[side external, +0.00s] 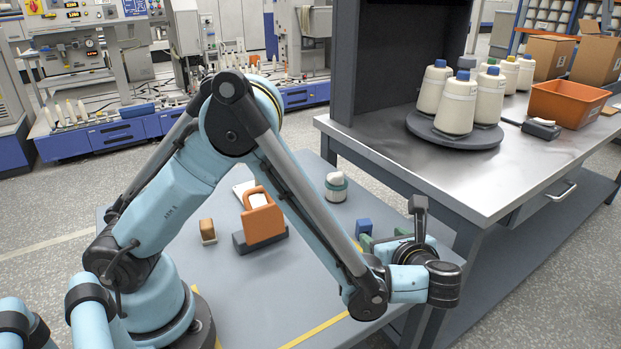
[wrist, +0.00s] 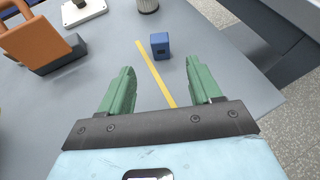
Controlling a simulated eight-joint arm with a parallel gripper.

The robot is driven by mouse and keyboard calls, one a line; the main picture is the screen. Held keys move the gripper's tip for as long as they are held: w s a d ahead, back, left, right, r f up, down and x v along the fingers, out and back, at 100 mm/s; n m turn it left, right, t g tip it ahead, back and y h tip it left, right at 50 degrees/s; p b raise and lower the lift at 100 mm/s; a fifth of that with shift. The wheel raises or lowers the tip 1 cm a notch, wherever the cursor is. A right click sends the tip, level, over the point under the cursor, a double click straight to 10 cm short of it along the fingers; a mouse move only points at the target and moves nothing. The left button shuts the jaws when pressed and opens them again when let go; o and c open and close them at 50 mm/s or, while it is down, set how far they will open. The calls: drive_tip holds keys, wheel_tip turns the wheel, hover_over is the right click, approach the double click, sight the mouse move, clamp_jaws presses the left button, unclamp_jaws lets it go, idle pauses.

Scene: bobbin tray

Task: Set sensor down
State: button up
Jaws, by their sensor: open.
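The sensor, seemingly the small blue block (side external: 363,227), stands on the grey table. It also shows in the wrist view (wrist: 160,45), upright beside the yellow line, with a dark mark on its near face. My gripper (side external: 383,240) is open, with its green fingers apart and nothing between them. In the wrist view my gripper (wrist: 160,72) has the blue block ahead of it, beyond the fingertips and roughly centred between them. The fingers appear apart from the block.
An orange handled piece on a dark base (side external: 262,218) stands left on the table (side external: 262,285). A tan block (side external: 207,231) and a white-topped round piece (side external: 336,186) stand nearby. A steel bench (side external: 400,150) with cones on a turntable rises at the right.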

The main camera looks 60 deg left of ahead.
drive_tip(key=s+a+r+n+t+h, duration=0.1)
drive_tip(key=s+a+r+n+h, duration=0.2)
drive_tip(key=n, duration=0.8)
drive_tip(key=s+a+r+n+t+h, duration=0.1)
drive_tip(key=s+a+r+n+h, duration=0.2)
drive_tip(key=s+r+n+h, duration=0.2)
drive_tip(key=s+n+h, duration=0.2)
drive_tip(key=n+h, duration=0.2)
drive_tip(key=n, duration=0.1)
drive_tip(key=shift+s+a+n, duration=0.35)
drive_tip(key=shift+s+n, duration=0.05)
